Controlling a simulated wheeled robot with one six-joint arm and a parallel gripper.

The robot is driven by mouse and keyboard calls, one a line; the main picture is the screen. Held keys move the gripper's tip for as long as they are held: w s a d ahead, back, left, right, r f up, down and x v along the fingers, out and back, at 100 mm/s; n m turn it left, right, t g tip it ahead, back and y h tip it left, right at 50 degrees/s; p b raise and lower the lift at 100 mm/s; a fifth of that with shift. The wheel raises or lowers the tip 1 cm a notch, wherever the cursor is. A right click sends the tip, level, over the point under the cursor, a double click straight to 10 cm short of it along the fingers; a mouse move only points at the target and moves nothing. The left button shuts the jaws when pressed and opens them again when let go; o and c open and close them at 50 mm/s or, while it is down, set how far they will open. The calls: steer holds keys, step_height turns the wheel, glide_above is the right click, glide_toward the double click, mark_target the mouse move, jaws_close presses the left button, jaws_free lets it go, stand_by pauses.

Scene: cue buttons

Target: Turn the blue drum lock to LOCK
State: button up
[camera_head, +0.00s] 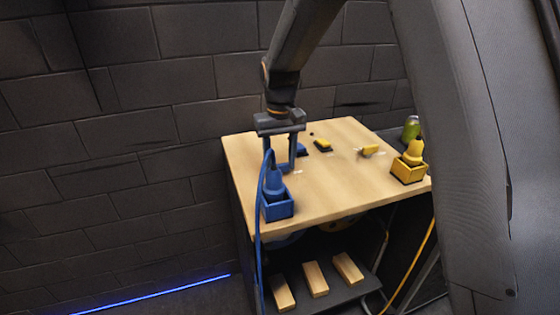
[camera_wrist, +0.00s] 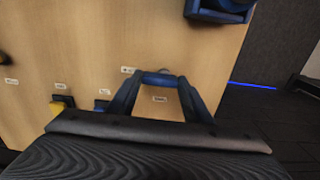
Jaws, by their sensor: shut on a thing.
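My gripper (camera_head: 282,163) reaches down to the left part of the wooden table top, behind the blue box. In the wrist view, its two fingers (camera_wrist: 159,82) stand apart with a blue bar-shaped piece (camera_wrist: 160,77) between their tips. This appears to be the blue drum lock's handle, and the gripper is shut on it. The rest of the lock is hidden by the fingers. Small white labels (camera_wrist: 160,98) lie beside the fingers, too small to read, so I cannot tell the lock's setting.
A blue box (camera_head: 278,209) with a blue plug and cable stands at the table's front left. A small blue block (camera_head: 303,151) and a yellow one (camera_head: 323,146) sit right of my gripper.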

mark_target(280, 164)
steer(key=o, duration=1.1)
steer(key=shift+c, duration=0.2)
steer(key=shift+r+b, duration=1.15)
steer(key=shift+r, duration=2.8)
steer(key=shift+m+t, duration=0.3)
steer(key=shift+m, duration=0.5)
steer(key=s+d+f, duration=0.1)
steer(key=s+d, duration=0.2)
steer(key=s+d+f, duration=0.2)
steer(key=s+d, duration=0.1)
steer(key=s+d+f, duration=0.2)
steer(key=s+d, duration=0.1)
steer(key=shift+s+d+f, duration=0.2)
steer(key=shift+d, duration=0.05)
steer(key=s+d+f, duration=0.2)
steer(key=s+d, duration=0.1)
steer(key=s, duration=0.3)
steer(key=s+d+f+m, duration=0.1)
steer(key=s+d+f, duration=0.2)
steer(key=s, duration=0.3)
steer(key=shift+s+d+f+t, duration=0.15)
steer(key=shift+s+f+t, duration=0.1)
steer(key=shift+s+t, duration=0.15)
